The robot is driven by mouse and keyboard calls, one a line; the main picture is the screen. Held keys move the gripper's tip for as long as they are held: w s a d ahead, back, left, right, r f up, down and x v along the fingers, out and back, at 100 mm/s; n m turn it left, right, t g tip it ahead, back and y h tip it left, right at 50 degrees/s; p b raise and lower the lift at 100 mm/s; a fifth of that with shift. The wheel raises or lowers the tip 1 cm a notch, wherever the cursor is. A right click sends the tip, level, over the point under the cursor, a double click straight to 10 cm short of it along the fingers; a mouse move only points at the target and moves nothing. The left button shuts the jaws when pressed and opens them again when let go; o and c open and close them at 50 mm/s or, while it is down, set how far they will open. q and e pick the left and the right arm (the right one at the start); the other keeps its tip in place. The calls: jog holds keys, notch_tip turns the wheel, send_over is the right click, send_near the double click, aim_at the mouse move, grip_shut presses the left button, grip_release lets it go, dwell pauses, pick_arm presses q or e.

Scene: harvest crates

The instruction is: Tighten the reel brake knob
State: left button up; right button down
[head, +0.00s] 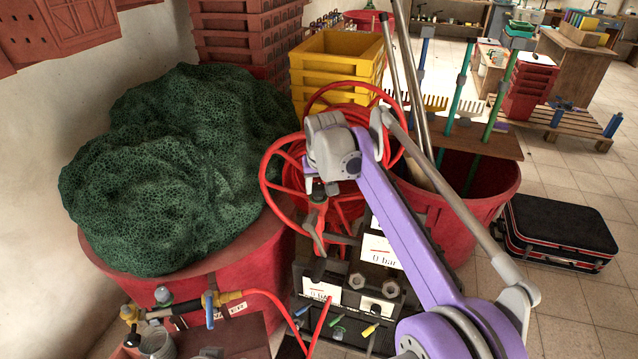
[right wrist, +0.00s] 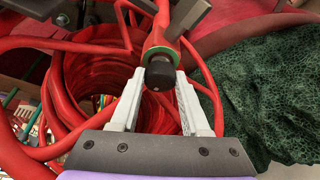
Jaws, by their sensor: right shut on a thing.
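The hose reel (head: 268,168) has red side rims and a coil of red hose, and stands in the middle of the head view. Its hose coil also fills the middle of the right wrist view (right wrist: 98,75). The brake knob (right wrist: 160,74) is small, black and round, at the end of a red shaft. My right gripper (right wrist: 160,82) has its two pale fingers on either side of the knob and is shut on it. In the head view my purple right arm and grey wrist hide most of the knob and the fingers. My left gripper is not in view.
A red tub (head: 250,270) heaped with dark green netting (head: 170,170) stands left of the reel. Yellow crates (head: 335,60) are stacked behind it. A red bin (head: 490,195) with long-handled tools is to the right, near a black case (head: 560,228). Tiled floor is open at far right.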

dwell(0.3)
jog(key=c, duration=0.7)
grip_release()
jog(key=shift+o, duration=0.2)
jog(key=v, duration=1)
jog(key=shift+s+r+p, duration=0.2)
jog(key=shift+r+p, duration=0.15)
jog(key=shift+p, duration=0.05)
